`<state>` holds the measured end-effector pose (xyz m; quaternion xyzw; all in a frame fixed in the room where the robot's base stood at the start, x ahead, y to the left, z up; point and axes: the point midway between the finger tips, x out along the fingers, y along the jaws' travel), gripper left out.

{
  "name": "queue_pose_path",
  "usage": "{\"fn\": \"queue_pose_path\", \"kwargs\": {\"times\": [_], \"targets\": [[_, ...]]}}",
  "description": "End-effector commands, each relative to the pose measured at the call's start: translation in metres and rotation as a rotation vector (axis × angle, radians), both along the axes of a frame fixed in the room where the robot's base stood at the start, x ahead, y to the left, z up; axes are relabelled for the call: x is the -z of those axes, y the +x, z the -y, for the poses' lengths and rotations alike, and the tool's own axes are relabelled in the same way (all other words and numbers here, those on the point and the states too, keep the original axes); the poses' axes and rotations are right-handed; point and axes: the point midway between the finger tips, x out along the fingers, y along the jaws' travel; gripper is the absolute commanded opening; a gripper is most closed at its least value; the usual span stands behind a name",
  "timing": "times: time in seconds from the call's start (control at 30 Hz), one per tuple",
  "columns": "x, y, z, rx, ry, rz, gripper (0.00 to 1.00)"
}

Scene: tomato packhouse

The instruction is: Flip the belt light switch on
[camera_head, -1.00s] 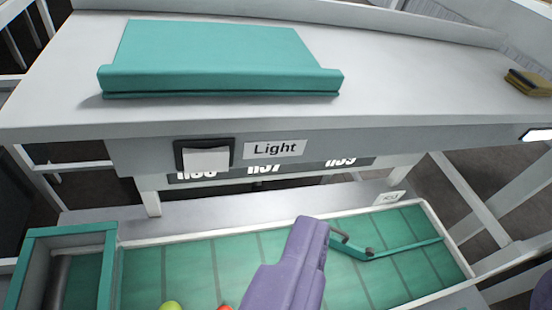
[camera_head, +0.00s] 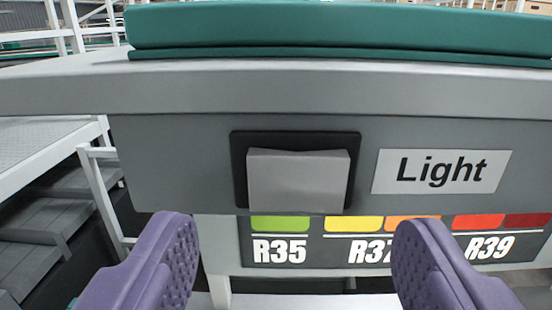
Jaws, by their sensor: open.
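The light switch (camera_head: 298,180) is a grey rocker in a black frame on the front face of the grey shelf. Its lower part stands out from the frame. A white label reading "Light" (camera_head: 442,171) is fixed to the right of it. My gripper (camera_head: 294,255) shows as two purple fingers spread wide at the bottom of the view. One finger is below left of the switch and the other below right. Nothing is between them, and neither appears to touch the switch.
A sign with colour patches and R numbers (camera_head: 330,250) hangs below. White rails and grey steps (camera_head: 45,225) stand at the left.

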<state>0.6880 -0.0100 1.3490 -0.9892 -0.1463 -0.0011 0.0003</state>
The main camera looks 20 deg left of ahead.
Motion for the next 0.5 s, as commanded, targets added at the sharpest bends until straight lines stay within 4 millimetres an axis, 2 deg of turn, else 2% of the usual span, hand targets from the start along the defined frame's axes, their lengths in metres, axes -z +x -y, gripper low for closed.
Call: {"fn": "queue_pose_path", "kwargs": {"times": [0.1,0.2,0.5], "targets": [[-0.002,0.018,-0.006,0.000,0.000,0.000,0.72],[-0.001,0.028,-0.008,0.001,0.000,-0.001,0.72],[0.000,0.034,-0.010,0.001,-0.001,-0.003,0.72]]}}
